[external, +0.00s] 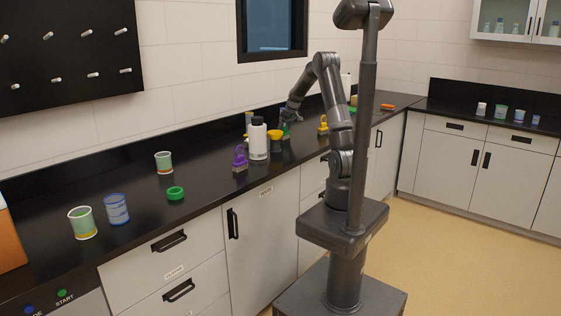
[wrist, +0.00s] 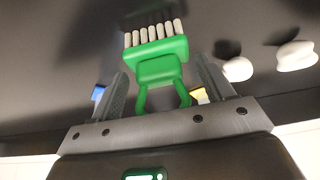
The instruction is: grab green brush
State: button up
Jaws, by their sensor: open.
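The green brush (wrist: 160,68) is in the middle of the wrist view, with a row of pale bristles at its top edge and a looped green handle pointing toward my gripper. My gripper (wrist: 162,88) is open, with one finger on each side of the brush's handle. A gap shows between each finger and the handle. In the external view, the green brush (external: 286,131) stands on the black counter just below my gripper (external: 289,115), partly hidden behind the yellow funnel.
The yellow funnel (external: 275,135), white bottle (external: 258,142) and a purple brush-like item (external: 239,161) stand close by on the left. A yellow brush-like item (external: 323,126) stands to the right.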

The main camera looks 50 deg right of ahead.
jog(key=shift+c, duration=0.2)
jog(key=c, duration=0.7)
jog(key=shift+o, duration=0.2)
jog(key=shift+r, duration=0.15)
